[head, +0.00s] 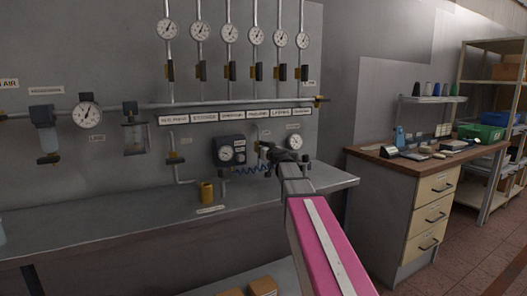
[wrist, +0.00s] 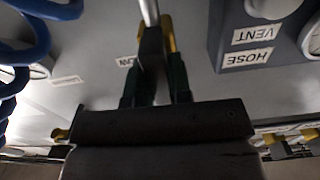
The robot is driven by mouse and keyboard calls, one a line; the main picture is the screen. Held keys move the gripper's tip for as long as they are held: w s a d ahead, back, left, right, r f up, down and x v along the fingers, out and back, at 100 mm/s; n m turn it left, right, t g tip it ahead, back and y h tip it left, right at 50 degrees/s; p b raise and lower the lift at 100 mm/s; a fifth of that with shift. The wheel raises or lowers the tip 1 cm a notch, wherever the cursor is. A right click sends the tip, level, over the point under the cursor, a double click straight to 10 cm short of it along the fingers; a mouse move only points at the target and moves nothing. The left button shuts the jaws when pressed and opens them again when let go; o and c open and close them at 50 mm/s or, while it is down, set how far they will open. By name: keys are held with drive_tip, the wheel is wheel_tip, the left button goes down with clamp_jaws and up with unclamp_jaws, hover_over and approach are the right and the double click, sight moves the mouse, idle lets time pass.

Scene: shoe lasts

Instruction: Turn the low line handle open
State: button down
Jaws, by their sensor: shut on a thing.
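My gripper (head: 283,155) reaches to the grey panel just right of the dark control box and hides the low line valve in the head view. In the wrist view, which is upside down, my gripper's two dark green fingers (wrist: 155,82) close around the low line valve area. A dark valve body (wrist: 150,45) sits there on a thin metal pipe (wrist: 149,11). The yellow low line handle (wrist: 170,36) shows partly beside the body, at the right finger; the rest is hidden. A small label (wrist: 127,61) is on the panel behind; its text is too small to be sure of.
The control box (head: 229,150) with VENT and HOSE labels (wrist: 249,57) stands close by. A blue coiled hose (head: 255,170) hangs near my gripper. A gauge (head: 295,142) is just right.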

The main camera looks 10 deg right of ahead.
drive_tip(key=shift+n, duration=0.3)
drive_tip(key=c, duration=1)
unclamp_jaws()
drive_tip(key=shift+c, duration=0.2)
drive_tip(key=shift+s, duration=0.15)
drive_tip(key=v, duration=1)
drive_tip(key=shift+s, duration=0.3)
drive_tip(key=shift+d, duration=0.1)
